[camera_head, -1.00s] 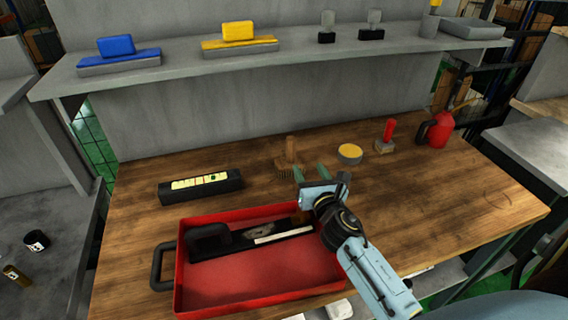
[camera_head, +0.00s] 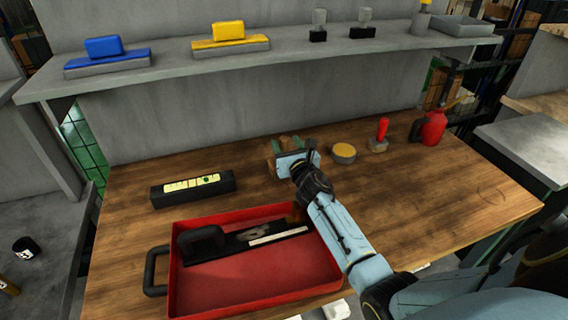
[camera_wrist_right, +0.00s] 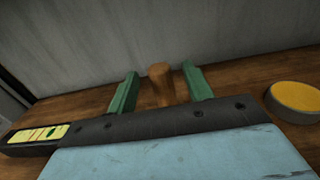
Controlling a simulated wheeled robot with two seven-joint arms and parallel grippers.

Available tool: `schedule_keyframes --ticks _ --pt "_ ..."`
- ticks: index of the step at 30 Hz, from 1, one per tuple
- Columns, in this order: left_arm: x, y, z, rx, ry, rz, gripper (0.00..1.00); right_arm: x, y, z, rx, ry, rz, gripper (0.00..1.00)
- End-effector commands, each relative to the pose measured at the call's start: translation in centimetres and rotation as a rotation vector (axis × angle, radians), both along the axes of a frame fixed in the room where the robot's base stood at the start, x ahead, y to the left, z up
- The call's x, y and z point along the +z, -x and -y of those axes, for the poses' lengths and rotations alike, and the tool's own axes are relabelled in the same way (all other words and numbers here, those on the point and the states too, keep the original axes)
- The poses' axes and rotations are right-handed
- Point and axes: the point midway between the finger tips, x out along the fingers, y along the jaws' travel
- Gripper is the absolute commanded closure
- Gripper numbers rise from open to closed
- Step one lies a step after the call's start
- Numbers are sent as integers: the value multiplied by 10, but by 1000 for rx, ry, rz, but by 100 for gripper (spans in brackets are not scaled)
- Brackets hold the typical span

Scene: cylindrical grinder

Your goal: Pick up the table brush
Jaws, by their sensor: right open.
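The table brush has an upright wooden handle, seen in the right wrist view (camera_wrist_right: 161,84). It stands on the wooden workbench beyond the red tray, and in the head view my gripper hides most of it. My right gripper (camera_head: 292,145) is at the brush, with its two green fingers spread. In the right wrist view the fingers (camera_wrist_right: 160,90) stand on either side of the handle, with gaps visible on both sides. The bristles are hidden in the wrist view. My left gripper is in neither view.
A red tray (camera_head: 255,285) with dark tools sits in front. A black level (camera_head: 192,189) lies to the left. A yellow-topped round tin (camera_head: 344,154), a red-handled tool (camera_head: 382,132) and a red can (camera_head: 430,127) stand to the right. A grey shelf (camera_head: 170,72) runs behind.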

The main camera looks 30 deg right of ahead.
Motion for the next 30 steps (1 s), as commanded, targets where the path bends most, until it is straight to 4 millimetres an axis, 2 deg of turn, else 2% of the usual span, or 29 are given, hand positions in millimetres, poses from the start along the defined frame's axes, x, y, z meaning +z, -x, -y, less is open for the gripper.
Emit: schedule_keyframes --ticks 3,6,15,26,30 --pt "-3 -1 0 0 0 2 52 0 -16 3 0 -3 1 49" --pt "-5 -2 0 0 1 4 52 0 -23 5 0 -2 -1 49" --pt "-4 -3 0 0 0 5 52 0 -25 5 0 -1 -1 51" --pt "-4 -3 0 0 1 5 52 0 -25 5 0 -1 -1 98" --pt "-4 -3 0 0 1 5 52 1 -25 5 1 -1 1 100"
